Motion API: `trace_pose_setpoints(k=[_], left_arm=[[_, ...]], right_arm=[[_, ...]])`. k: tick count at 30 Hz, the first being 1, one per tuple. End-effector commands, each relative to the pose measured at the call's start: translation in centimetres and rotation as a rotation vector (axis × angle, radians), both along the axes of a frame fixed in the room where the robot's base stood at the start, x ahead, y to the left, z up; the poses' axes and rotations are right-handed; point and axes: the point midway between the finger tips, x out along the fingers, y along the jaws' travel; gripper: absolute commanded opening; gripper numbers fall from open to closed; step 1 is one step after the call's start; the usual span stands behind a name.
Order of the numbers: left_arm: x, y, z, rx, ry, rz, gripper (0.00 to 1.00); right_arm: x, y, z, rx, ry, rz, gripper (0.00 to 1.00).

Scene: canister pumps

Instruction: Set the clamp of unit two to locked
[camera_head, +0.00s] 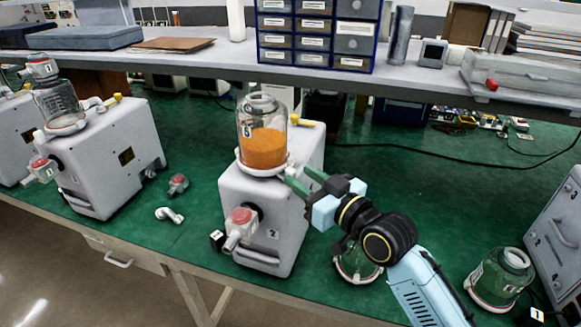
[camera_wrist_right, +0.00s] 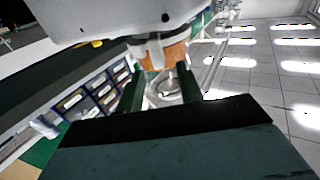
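Unit two (camera_head: 262,215) is a white pump box marked 2 standing on the green bench in the head view. A glass canister of orange grains (camera_head: 264,142) sits upright on top, in a pale collar. A small pale tab at the collar's right side, perhaps the clamp (camera_head: 291,171), is beside my right fingertips. A yellow-tipped lever (camera_head: 303,122) is at the back of the box. My right gripper (camera_head: 299,180) is open at the collar. In the right wrist view its green fingers (camera_wrist_right: 159,92) are apart, with the orange canister (camera_wrist_right: 172,55) beyond them. My left gripper is out of view.
A loose red-topped valve (camera_head: 178,184) and a small white part (camera_head: 168,214) lie left of unit two. Empty jars (camera_head: 500,280) stand to its right.

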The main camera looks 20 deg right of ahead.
Motion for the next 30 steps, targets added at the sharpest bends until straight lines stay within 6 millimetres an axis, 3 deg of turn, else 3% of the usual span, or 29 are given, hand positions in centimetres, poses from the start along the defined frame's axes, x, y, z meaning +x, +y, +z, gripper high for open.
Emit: trace_pose_setpoints(k=[3, 9, 19, 28, 30], left_arm=[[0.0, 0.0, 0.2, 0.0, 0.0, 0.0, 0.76], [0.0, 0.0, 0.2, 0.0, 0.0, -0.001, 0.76], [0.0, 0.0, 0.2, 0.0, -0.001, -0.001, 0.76], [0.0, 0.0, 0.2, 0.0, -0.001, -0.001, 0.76], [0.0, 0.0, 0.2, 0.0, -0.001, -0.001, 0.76]], right_arm=[[2.0, 0.9, 0.1, 0.001, -0.001, 0.0, 0.36], [3.8, 1.6, 0.0, 0.001, 0.001, -0.001, 0.36], [4.1, 1.8, -0.1, 0.0, 0.001, -0.001, 0.36], [4.1, 1.8, -0.1, 0.0, 0.001, -0.001, 0.0], [4.1, 1.8, -0.1, 0.0, 0.001, -0.001, 0.0]])
